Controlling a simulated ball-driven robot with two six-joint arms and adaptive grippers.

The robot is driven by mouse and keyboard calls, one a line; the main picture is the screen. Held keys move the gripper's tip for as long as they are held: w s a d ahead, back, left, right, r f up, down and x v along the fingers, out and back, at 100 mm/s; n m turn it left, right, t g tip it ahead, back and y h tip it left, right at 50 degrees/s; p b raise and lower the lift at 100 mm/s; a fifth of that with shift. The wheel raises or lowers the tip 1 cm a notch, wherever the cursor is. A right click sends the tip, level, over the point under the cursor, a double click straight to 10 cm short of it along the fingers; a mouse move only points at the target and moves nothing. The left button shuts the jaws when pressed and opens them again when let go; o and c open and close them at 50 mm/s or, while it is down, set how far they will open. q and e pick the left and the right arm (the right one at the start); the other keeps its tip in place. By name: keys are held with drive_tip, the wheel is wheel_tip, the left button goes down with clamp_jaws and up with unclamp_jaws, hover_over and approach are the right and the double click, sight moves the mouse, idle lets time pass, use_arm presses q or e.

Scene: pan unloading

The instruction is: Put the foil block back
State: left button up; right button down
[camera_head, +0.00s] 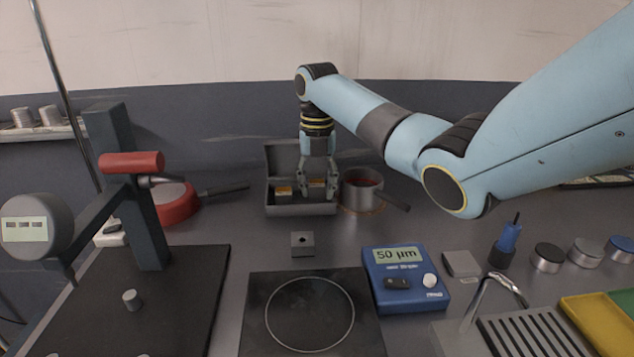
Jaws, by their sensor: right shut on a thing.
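An open grey case (299,210) stands at the back of the bench with its lid raised. A small orange-and-white block (284,191) sits in its left part. My right gripper (318,193) points straight down into the right part of the case. It is shut on a small block with an orange edge (316,184), which I take to be the foil block. The fingers hide much of this block, and I cannot tell if it touches the case floor. My left gripper is not in view.
A pot (361,190) stands close to the right of the case, and a red pan (176,203) lies to the left. A grey block with a hole (302,244), a blue gauge (406,279) and a black plate (262,335) are in front.

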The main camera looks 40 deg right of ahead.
sight(317, 183)
drive_tip(key=shift+f, duration=0.25)
drive_tip(key=c, duration=0.9)
unclamp_jaws()
drive_tip(key=shift+r, duration=0.25)
wheel_tip(317, 183, up, 9)
wheel_tip(317, 183, up, 4)
drive_tip(key=shift+f+p, duration=0.1)
drive_tip(key=shift+p, duration=1.1)
